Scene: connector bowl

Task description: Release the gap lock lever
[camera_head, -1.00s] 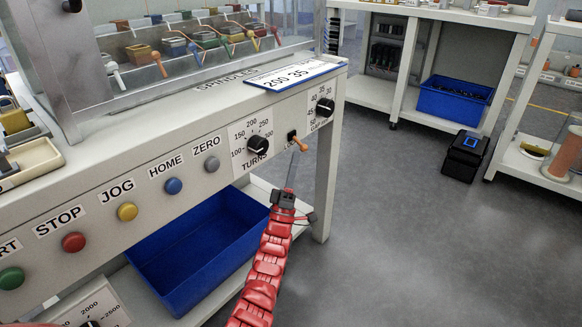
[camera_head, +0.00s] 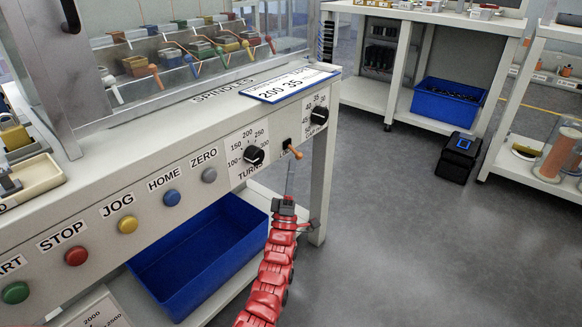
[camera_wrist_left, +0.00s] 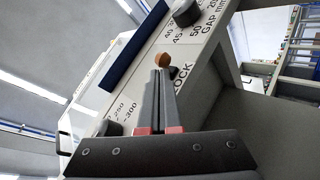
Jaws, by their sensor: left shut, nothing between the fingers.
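The gap lock lever (camera_head: 294,151) is a short orange-tipped lever on the front of the machine panel, between two black dials. It points out and slightly down to the right. Its round orange tip (camera_wrist_left: 163,60) shows in the left wrist view just beyond my fingertips. My left gripper (camera_head: 291,166) is shut and empty, with its grey fingers just below the lever. In the left wrist view the closed fingers (camera_wrist_left: 160,76) reach up to the tip; I cannot tell whether they touch it. The fingers partly cover the lock label. My right gripper is not in view.
The turns dial (camera_head: 254,155) is left of the lever and the gap dial (camera_head: 318,115) is up to its right. Coloured buttons, including the red stop button (camera_head: 76,256), line the panel. A blue bin (camera_head: 200,255) stands below. Open floor lies to the right.

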